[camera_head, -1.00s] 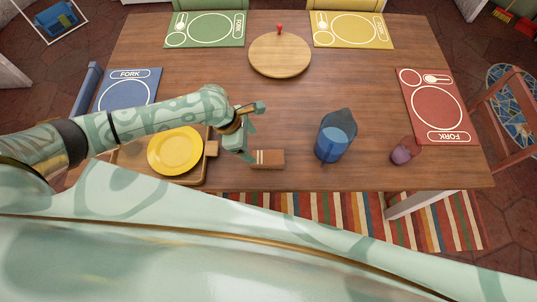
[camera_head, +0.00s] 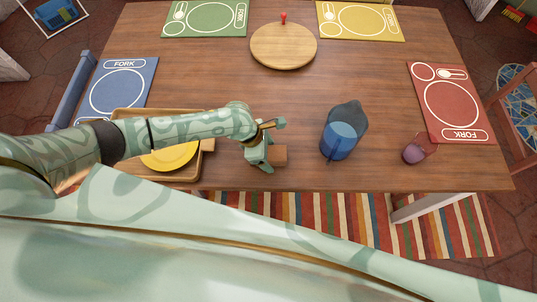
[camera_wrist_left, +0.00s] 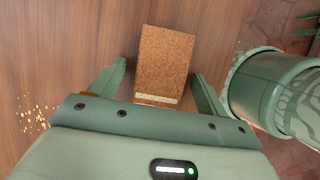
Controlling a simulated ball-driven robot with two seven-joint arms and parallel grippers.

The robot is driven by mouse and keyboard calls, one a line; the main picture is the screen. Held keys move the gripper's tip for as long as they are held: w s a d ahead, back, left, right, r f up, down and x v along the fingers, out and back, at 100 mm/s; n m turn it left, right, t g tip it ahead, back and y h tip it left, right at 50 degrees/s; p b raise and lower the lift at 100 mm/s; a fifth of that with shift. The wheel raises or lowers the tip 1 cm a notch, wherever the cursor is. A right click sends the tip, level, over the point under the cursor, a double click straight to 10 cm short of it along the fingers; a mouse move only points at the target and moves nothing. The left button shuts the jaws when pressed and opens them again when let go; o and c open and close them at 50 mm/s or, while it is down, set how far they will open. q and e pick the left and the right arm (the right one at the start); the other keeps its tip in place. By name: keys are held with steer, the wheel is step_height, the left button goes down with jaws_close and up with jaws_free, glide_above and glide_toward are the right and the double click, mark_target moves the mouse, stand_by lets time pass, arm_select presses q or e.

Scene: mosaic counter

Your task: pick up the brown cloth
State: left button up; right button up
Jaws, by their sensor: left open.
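The brown cloth (camera_head: 280,155) is a small folded block with a pale stripe, lying on the wooden table near its front edge. In the head view my left gripper (camera_head: 266,150) is over its left part and hides that part. In the left wrist view the cloth (camera_wrist_left: 165,58) shows between the two fingers of the open left gripper (camera_wrist_left: 158,85), one finger on each side. I cannot tell whether the fingers touch it. My right gripper is not in view.
A wooden tray (camera_head: 206,172) with a yellow plate (camera_head: 172,157) lies left of the cloth. A blue cup (camera_head: 338,141) and a purple glass (camera_head: 414,153) stand to the right. A round board (camera_head: 283,46) lies behind. The table's middle is clear.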

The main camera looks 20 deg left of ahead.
mark_target(274, 153)
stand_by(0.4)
arm_select(q)
steer(key=shift+f, duration=0.1)
steer(key=c, duration=1.1)
steer(key=shift+o, duration=0.2)
steer(key=shift+r, duration=0.25)
step_height(274, 153, up, 4)
steer(key=p, duration=0.3)
steer(key=shift+f, duration=0.1)
steer(key=s+d+r+p, duration=0.1)
steer(key=s+r+p, duration=0.8)
steer(key=s, duration=0.5)
steer(key=shift+d, duration=0.4)
steer(key=shift+o, duration=0.4)
